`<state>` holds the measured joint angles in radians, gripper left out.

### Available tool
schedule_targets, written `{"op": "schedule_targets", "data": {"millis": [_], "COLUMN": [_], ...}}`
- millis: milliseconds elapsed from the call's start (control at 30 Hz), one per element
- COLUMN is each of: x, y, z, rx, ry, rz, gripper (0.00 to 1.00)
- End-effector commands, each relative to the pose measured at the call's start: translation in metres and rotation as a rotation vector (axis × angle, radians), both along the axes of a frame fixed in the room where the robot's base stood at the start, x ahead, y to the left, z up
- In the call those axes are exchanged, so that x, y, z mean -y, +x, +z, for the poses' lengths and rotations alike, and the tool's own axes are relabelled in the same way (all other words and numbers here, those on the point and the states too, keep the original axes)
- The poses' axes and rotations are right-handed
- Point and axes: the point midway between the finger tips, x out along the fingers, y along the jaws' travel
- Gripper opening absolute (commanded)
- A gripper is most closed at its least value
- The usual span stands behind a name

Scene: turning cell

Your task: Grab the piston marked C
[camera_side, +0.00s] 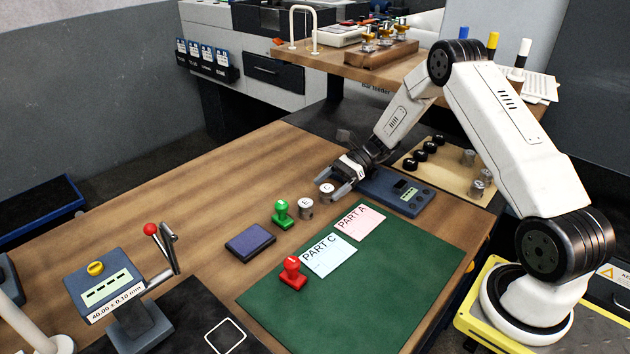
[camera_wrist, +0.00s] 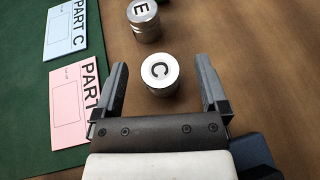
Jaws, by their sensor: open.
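The piston marked C (camera_wrist: 160,74) is a short silver cylinder with a black C on its white top. It stands upright on the wooden table, and it also shows in the side view (camera_side: 326,191). My gripper (camera_wrist: 162,82) is open, with one finger on each side of this piston and gaps to both. In the side view my gripper (camera_side: 346,184) is low over the table at the piston. A second silver piston, marked E (camera_wrist: 143,22), stands just beyond it in the wrist view and to its left in the side view (camera_side: 306,208).
A green mat (camera_side: 350,290) holds a pink PART A card (camera_side: 360,222) and a blue PART C card (camera_side: 328,256). A green stamp (camera_side: 283,214), a red stamp (camera_side: 292,273) and an ink pad (camera_side: 250,243) stand nearby. A blue-grey device (camera_side: 398,191) lies close to my gripper.

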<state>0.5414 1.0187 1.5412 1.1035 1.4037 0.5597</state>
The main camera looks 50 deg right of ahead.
Motion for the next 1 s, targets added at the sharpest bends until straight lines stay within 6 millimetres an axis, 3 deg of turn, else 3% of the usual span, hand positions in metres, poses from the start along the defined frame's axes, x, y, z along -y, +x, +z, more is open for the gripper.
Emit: {"op": "schedule_targets", "data": {"millis": [300,833,1000], "x": [-0.026,-0.027,-0.027], "y": [0.006,0.006,0.006], "z": [-0.013,-0.013,-0.013], "rx": [-0.002,0.000,0.000], "ry": [0.000,0.000,0.000], "rz": [0.001,0.001,0.001], "gripper": [0.94,0.94,0.40]}}
